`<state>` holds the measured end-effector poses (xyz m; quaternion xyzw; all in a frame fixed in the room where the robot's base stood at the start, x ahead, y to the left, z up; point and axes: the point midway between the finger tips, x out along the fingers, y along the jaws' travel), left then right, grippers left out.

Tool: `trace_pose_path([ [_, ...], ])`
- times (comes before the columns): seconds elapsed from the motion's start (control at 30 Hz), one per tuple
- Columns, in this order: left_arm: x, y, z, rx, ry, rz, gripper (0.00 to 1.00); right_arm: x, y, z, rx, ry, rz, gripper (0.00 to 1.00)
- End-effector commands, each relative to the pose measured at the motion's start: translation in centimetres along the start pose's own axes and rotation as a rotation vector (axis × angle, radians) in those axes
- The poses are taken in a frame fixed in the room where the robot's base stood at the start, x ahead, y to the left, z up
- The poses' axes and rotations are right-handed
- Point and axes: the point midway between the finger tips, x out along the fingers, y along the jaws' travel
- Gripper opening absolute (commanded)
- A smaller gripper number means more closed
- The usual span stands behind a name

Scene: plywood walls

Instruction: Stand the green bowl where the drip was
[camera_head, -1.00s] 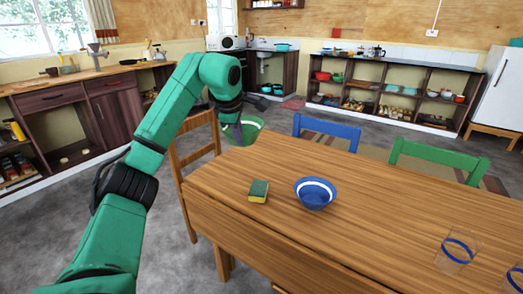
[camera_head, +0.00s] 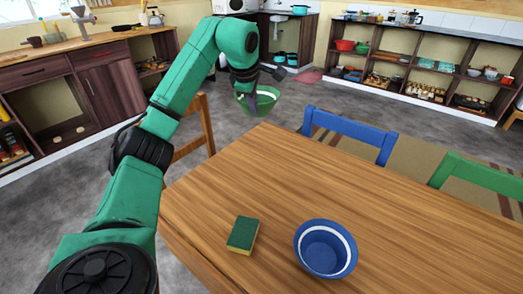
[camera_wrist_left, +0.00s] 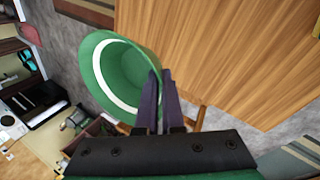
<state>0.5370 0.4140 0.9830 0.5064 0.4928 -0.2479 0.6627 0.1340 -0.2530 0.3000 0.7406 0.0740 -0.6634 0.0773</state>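The green bowl (camera_head: 264,99) has a white band inside and is held in the air by my left gripper (camera_head: 252,98), past the far left corner of the table. In the left wrist view the green bowl (camera_wrist_left: 122,68) has its rim between the two fingers of the left gripper (camera_wrist_left: 160,88), which are closed on it. A blue bowl (camera_head: 325,249) with a white band stands on the wooden table (camera_head: 380,215). A green and yellow sponge (camera_head: 242,233) lies to its left. I see no drip on the table. My right gripper is out of view.
A blue chair (camera_head: 350,130) and a green chair (camera_head: 480,175) stand at the table's far side. A wooden chair (camera_head: 195,135) stands at its left, close to my arm. The table's far part is clear.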

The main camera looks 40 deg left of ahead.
Motion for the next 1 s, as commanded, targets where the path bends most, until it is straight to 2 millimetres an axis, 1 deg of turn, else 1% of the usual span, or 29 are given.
trace_pose_path([
  [0.03, 1.5, -0.8, -0.1, 0.002, 0.003, -0.004, 0.0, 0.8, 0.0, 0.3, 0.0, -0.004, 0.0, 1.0],
  [0.07, 2.4, -1.3, -0.1, 0.003, 0.004, -0.005, 0.0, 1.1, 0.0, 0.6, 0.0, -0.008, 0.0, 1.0],
  [0.1, 3.7, -1.9, -0.1, 0.002, 0.004, -0.006, 0.0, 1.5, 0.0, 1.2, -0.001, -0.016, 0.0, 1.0],
  [0.23, 7.6, -3.8, -0.1, 0.002, 0.004, -0.005, 0.0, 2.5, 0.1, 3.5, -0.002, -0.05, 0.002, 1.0],
  [0.3, 9.7, -4.9, -0.1, 0.002, 0.003, -0.006, 0.0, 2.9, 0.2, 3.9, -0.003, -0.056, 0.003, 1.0],
  [0.4, 12.2, -6.1, -0.1, 0.002, 0.002, -0.004, 0.0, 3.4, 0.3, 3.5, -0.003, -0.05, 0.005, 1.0],
  [0.57, 14.5, -7.1, 0.0, 0.001, 0.001, -0.001, 0.0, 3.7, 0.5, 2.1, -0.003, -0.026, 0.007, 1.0],
  [0.7, 16.8, -8.3, 0.0, 0.001, 0.001, -0.003, 0.0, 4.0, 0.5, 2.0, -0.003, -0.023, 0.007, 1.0],
  [0.77, 17.2, -8.4, 0.0, 0.001, 0.0, 0.0, 0.0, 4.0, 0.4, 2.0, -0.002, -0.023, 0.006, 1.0],
  [1.0, 17.3, -8.4, 0.0, 0.0, 0.0, 0.0, 0.0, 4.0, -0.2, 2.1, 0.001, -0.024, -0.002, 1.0],
])
